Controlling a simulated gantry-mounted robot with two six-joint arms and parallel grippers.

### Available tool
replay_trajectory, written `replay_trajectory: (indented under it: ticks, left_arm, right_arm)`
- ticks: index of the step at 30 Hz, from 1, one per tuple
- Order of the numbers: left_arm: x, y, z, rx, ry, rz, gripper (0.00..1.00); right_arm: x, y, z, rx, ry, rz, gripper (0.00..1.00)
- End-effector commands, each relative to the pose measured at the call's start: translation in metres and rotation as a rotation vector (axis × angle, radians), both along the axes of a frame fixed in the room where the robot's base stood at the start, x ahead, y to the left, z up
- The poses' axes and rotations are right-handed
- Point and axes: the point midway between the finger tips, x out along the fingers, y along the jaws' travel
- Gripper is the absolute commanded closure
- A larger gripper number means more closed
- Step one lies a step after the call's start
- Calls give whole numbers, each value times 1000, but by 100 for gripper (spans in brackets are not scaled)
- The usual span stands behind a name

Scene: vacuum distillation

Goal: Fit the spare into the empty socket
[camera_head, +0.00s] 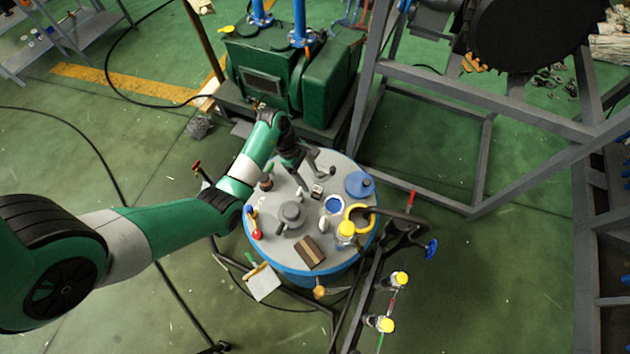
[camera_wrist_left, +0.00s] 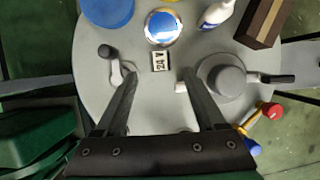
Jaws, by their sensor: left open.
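My left gripper (camera_head: 307,176) is open and empty over the round grey vessel lid (camera_head: 275,190). In the left wrist view its two fingers (camera_wrist_left: 159,75) point at the lid, just short of a small "24V" plate (camera_wrist_left: 160,61). That plate also shows in the head view (camera_head: 317,190). Beside the plate is a round blue-and-white fitting (camera_wrist_left: 164,27). A small white piece (camera_wrist_left: 181,87) lies by the right-hand finger, partly hidden. I cannot tell which thing is the spare or where the empty socket is. My right gripper is not in view.
On the lid are a grey knobbed cap (camera_wrist_left: 224,79), a lever (camera_wrist_left: 113,65), a blue lid-like piece (camera_head: 360,184), a white bottle (camera_wrist_left: 217,14), a brown block (camera_head: 309,252) and a yellow ring (camera_head: 350,212). Pipes and yellow-capped jars (camera_head: 399,279) stand at the right.

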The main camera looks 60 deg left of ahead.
Motion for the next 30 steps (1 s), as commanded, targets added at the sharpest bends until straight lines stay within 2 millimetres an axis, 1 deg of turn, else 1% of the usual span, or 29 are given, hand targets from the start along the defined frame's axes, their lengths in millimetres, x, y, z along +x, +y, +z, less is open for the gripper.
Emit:
replay_trajectory:
  ticks: [1,3,6,10,19,21,23,25,26,27,29,30]
  left_arm:
    - [-2,5,15,2,-3,2,28]
    - [-5,8,26,2,-3,2,28]
    - [-9,12,37,2,-2,2,28]
    - [-11,13,41,0,0,0,28]
    - [-11,13,41,0,0,0,28]
    - [-6,12,43,-1,-16,2,28]
    - [8,10,51,-2,-69,10,28]
    - [40,2,74,-14,-193,26,28]
    - [58,-3,89,-26,-267,37,28]
    - [84,-12,114,-54,-381,54,28]
    - [122,-31,164,-125,-569,83,28]
    - [143,-46,204,-194,-699,103,28]
  right_arm:
    - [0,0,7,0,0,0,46]
    - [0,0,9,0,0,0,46]
    - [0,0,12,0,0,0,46]
    - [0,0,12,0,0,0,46]
    - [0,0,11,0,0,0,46]
    - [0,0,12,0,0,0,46]
    - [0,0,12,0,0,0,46]
    - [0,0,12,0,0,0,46]
    - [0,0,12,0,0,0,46]
    - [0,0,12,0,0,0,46]
    - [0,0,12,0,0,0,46]
    - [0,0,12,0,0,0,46]
